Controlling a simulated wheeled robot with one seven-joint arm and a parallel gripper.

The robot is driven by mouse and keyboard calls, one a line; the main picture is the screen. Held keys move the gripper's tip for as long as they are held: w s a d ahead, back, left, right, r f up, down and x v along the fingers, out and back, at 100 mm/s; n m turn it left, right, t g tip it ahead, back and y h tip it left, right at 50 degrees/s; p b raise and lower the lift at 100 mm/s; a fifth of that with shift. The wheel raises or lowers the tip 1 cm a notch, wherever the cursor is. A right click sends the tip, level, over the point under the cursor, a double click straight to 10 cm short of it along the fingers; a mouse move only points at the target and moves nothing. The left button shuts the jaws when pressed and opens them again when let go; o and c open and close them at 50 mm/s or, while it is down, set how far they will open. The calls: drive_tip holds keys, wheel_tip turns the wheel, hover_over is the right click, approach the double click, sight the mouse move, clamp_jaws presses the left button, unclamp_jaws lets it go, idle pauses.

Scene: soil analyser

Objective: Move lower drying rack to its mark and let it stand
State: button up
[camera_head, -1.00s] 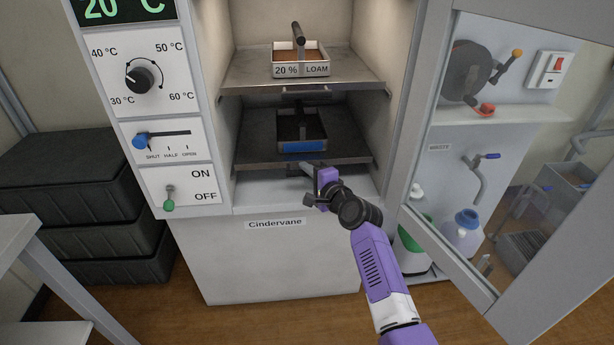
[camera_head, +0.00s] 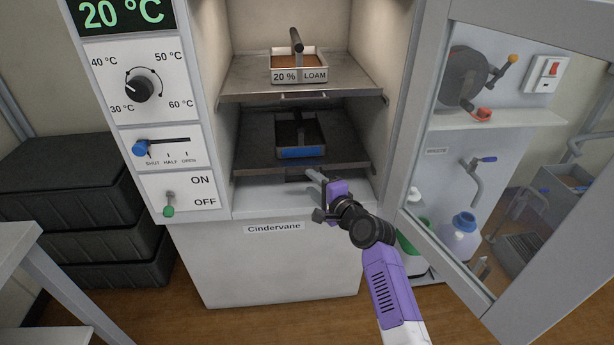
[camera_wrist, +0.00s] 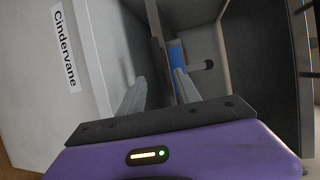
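The lower drying rack (camera_head: 345,150) is a dark metal shelf inside the open cabinet. A dark tray (camera_head: 300,133) with a blue front label stands on it. My gripper (camera_head: 314,177) is at the rack's front edge, slightly right of its middle. In the wrist view my gripper (camera_wrist: 159,75) has its two pale fingers apart. The rack's dark edge (camera_wrist: 158,38) runs between or just beyond them. I cannot tell whether either finger touches it. The tray's blue label (camera_wrist: 177,53) shows behind. I cannot make out the mark for the rack.
The upper rack (camera_head: 245,87) holds a tray labelled 20 % LOAM (camera_head: 299,76). The open glazed door (camera_head: 420,180) stands close to the right of my arm. The control panel (camera_head: 150,120) is at the left. Dark crates (camera_head: 85,220) are stacked on the left.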

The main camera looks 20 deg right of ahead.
drive_tip(key=shift+s+d+r, duration=0.1)
drive_tip(key=shift+s+r, duration=0.05)
drive_tip(key=shift+s, duration=0.6)
drive_tip(key=shift+s+r, duration=0.1)
drive_tip(key=shift+s, duration=0.6)
